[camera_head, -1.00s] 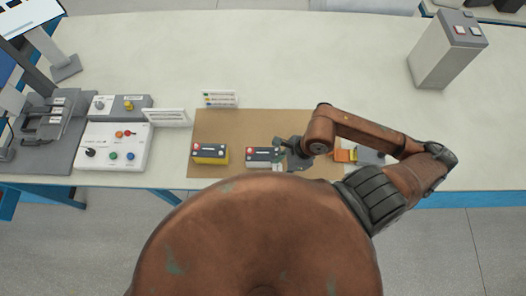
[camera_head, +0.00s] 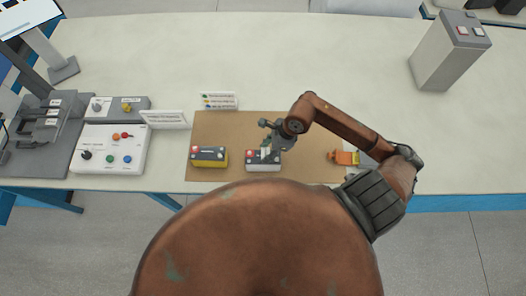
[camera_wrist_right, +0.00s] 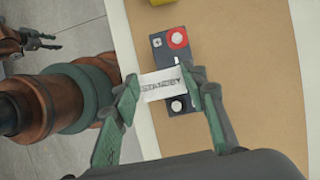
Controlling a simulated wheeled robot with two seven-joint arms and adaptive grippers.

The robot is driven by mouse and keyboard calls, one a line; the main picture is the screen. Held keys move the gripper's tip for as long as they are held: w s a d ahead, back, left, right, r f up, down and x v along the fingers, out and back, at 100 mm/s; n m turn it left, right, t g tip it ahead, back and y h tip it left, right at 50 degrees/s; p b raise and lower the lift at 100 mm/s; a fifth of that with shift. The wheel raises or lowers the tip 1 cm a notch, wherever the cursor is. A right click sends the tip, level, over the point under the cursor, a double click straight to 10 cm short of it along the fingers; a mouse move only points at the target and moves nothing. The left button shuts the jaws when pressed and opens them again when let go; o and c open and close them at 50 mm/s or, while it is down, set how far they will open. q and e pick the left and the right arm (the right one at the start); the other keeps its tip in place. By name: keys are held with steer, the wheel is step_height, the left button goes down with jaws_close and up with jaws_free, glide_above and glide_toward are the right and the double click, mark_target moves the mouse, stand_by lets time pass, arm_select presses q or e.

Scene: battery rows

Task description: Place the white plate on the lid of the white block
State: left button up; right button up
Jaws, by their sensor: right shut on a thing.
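The white plate (camera_wrist_right: 163,84), marked STANDBY, is between the fingertips of my right gripper (camera_wrist_right: 161,84), which is shut on it. In the head view the right gripper (camera_head: 268,146) is above the white block (camera_head: 263,167). The block has a dark lid (camera_wrist_right: 181,62) with a red round terminal and a pale one. In the wrist view the plate covers part of the lid; whether it touches the lid I cannot tell. My left gripper (camera_wrist_right: 38,41) shows at the wrist view's upper left, its fingers apart and empty; it is outside the head view.
A yellow block (camera_head: 209,157) with a dark lid stands left on the brown mat (camera_head: 228,125). An orange item (camera_head: 344,157) lies at the mat's right. Sign cards (camera_head: 219,101), a button panel (camera_head: 110,150) and a grey-white box (camera_head: 449,50) stand around.

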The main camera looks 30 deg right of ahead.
mark_target(264, 149)
steer(key=shift+w+d+f, duration=0.15)
steer(key=shift+w+f, duration=0.8)
steer(key=shift+f, duration=0.25)
steer(key=f, duration=0.1)
steer(key=f+p, duration=0.1)
steer(key=f, duration=0.1)
steer(key=shift+w, duration=0.2)
steer(key=shift+f, duration=0.3)
steer(key=shift+f, duration=0.15)
steer(key=o, duration=0.9)
steer(key=shift+o, duration=0.2)
steer(key=shift+r, duration=0.2)
